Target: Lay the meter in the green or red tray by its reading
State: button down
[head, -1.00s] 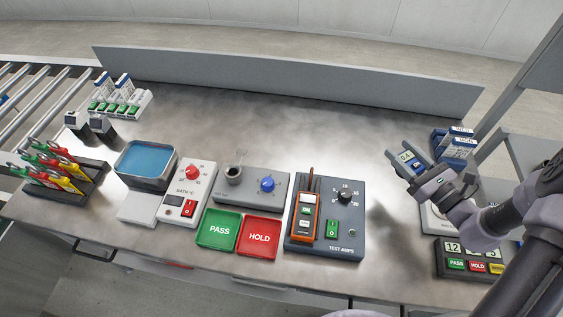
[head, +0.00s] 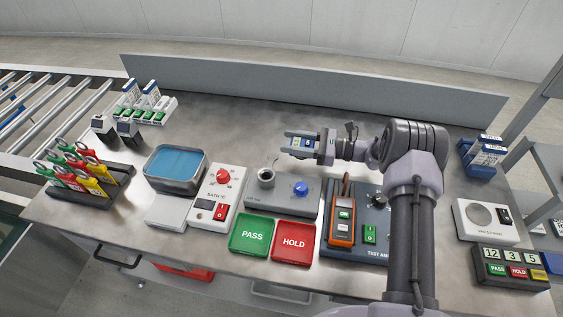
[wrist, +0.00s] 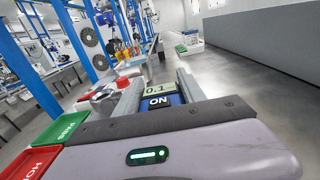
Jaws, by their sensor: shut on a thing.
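My gripper (head: 290,142) is shut on a small blue meter (head: 299,145) and holds it above the bench, behind the grey station with the blue knob. In the wrist view the meter (wrist: 158,99) sits between both fingers. Its display appears to read 0.1, and a label below it says ON. The green PASS tray (head: 251,250) and the red HOLD tray (head: 292,257) lie side by side near the front edge. Both look empty. They also show at the left of the wrist view, the green tray (wrist: 62,128) and the red tray (wrist: 32,163).
Between my gripper and the trays stands the grey station (head: 318,210) with a blue knob and a small cup. The TEST AMPS station (head: 350,225) with an orange meter is right of the trays, partly behind my arm. A white BATH station (head: 212,211) stands left.

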notch_tip(320, 180, down, 5)
jog(key=shift+f+b, duration=0.1)
jog(key=shift+b, duration=0.65)
jog(key=shift+f, duration=0.15)
jog(key=c, duration=0.7)
grip_release()
